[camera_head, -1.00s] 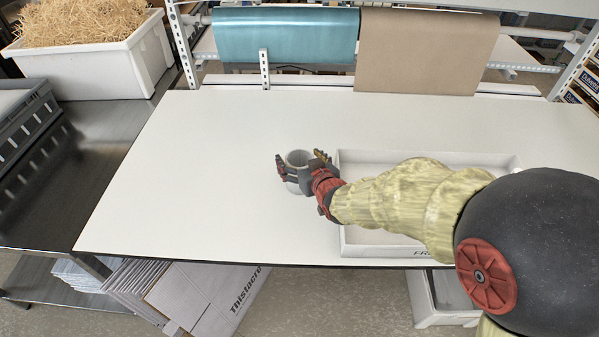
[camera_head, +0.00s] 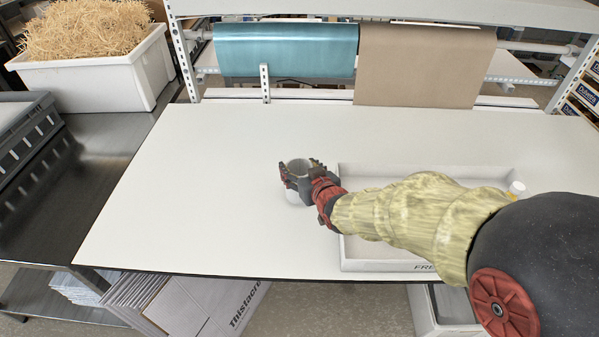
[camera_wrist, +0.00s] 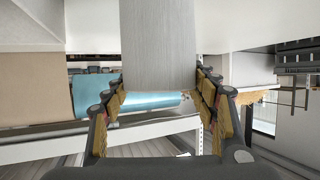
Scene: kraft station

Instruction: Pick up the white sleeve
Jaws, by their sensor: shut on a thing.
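The white sleeve (camera_head: 297,167) is a short, pale, open-topped tube near the middle of the white table. My gripper (camera_head: 298,180) reaches it from the right and is shut around its side. In the wrist view the sleeve (camera_wrist: 158,45) fills the upper middle as a grey-white wall between the two fingers of my gripper (camera_wrist: 158,95). The sleeve looks upright. I cannot tell whether its base touches the table.
Teal (camera_head: 287,48) and brown (camera_head: 420,62) rolls hang behind. The table's left side (camera_head: 190,190) is clear.

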